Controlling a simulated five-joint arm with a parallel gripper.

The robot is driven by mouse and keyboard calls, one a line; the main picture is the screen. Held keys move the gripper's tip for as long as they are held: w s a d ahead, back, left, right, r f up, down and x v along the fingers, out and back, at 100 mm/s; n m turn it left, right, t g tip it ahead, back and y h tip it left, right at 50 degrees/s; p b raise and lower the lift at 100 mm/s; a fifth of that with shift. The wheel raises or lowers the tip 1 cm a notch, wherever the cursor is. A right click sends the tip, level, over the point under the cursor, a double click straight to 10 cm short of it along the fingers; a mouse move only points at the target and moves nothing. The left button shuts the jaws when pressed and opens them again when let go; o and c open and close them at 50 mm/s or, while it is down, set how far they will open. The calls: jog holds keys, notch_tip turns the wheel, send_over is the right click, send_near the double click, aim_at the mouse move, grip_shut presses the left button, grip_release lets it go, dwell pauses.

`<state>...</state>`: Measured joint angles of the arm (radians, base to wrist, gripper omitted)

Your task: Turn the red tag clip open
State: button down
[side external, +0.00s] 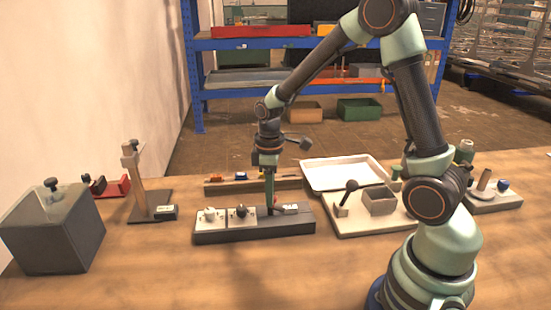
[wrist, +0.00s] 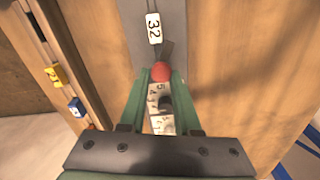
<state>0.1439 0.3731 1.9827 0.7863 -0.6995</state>
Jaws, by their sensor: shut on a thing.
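The red tag clip (wrist: 161,72) shows as a small rounded red piece in the wrist view, between the tips of my green fingers. My gripper (wrist: 162,76) is shut on it. A white tag marked 32 (wrist: 153,27) lies just beyond it on a grey surface. In the side view my gripper (side external: 270,207) points straight down at the right part of a long dark block (side external: 255,230). A bit of red shows beside the fingers there. The fingers hide much of the clip, and I cannot tell how far it is turned.
Two dark knobs on white plates (side external: 208,217) sit left of my gripper on the block. A rail with coloured tags (side external: 225,187) runs behind it. A white tray (side external: 342,174) and a lever board (side external: 350,222) stand right. A clamp stand (side external: 148,200) and grey box (side external: 55,245) stand left.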

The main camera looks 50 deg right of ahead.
jog(key=m, duration=0.6)
jog(key=shift+m, duration=0.3)
jog(key=m, duration=0.5)
jog(key=shift+m, duration=0.3)
jog(key=c, duration=0.6)
grip_release()
notch_tip(320, 180, up, 12)
jog(key=shift+r, duration=0.1)
